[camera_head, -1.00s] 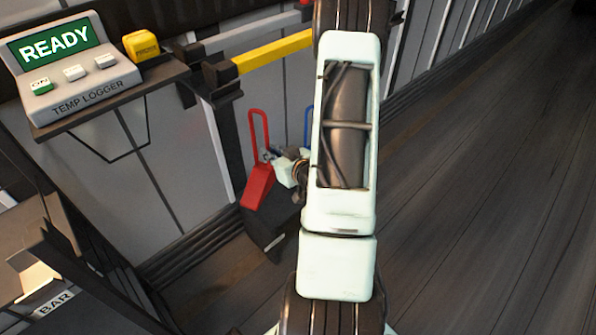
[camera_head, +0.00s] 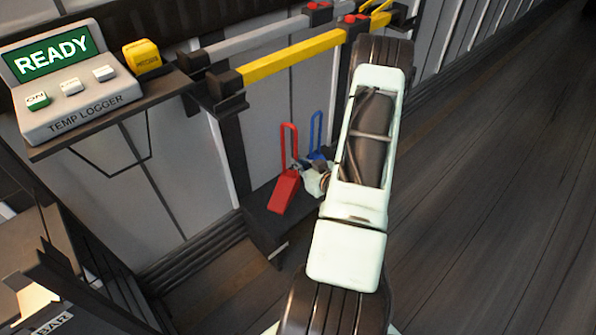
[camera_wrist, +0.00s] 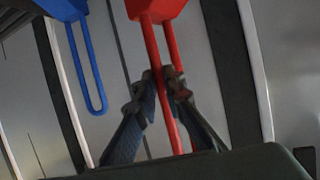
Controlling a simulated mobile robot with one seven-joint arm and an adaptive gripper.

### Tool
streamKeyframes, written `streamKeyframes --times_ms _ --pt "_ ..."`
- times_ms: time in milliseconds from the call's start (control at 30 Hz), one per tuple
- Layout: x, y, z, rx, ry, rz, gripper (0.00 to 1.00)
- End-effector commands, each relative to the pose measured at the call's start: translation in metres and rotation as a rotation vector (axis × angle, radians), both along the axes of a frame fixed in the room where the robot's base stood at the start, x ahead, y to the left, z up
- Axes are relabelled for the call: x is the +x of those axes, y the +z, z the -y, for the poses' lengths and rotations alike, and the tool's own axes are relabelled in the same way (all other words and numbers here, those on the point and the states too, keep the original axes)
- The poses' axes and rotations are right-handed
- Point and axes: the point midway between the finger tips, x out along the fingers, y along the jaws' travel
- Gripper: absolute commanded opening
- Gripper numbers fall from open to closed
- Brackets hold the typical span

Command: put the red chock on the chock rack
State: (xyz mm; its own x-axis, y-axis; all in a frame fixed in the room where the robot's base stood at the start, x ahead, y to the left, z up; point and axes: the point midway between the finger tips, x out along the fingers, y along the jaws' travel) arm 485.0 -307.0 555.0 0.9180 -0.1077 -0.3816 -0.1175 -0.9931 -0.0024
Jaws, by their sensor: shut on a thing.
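The red chock (camera_head: 284,192), a wedge with a tall loop handle, is upright at the dark chock rack (camera_head: 262,226), a low shelf against the wall. Its lower end appears over the rack's top; I cannot tell whether it touches. My gripper (camera_head: 303,168) is at the lower part of the loop. In the wrist view my gripper (camera_wrist: 164,85) is shut on the red handle (camera_wrist: 154,52), with the red body (camera_wrist: 155,9) at the top edge. A blue chock (camera_head: 317,148) stands just right of the red one, partly hidden by my gripper.
Yellow (camera_head: 290,56) and grey (camera_head: 262,40) bars run along the wall above the rack. A temp logger (camera_head: 70,85) reading READY and a yellow box (camera_head: 142,56) sit on a shelf at upper left. Open floor (camera_head: 480,200) lies to the right.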

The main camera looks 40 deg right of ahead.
Motion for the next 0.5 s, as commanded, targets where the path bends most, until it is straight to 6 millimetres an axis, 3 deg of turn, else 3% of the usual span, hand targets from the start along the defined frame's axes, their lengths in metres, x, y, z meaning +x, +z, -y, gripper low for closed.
streamKeyframes --times_ms 33,300,500 --pt "0.01 -0.006 0.006 -0.003 0.002 0.006 0.0" --pt "0.037 -0.046 0.027 -0.002 0.0 0.005 0.0" --pt "0.046 -0.057 0.033 -0.002 0.0 0.005 0.0"
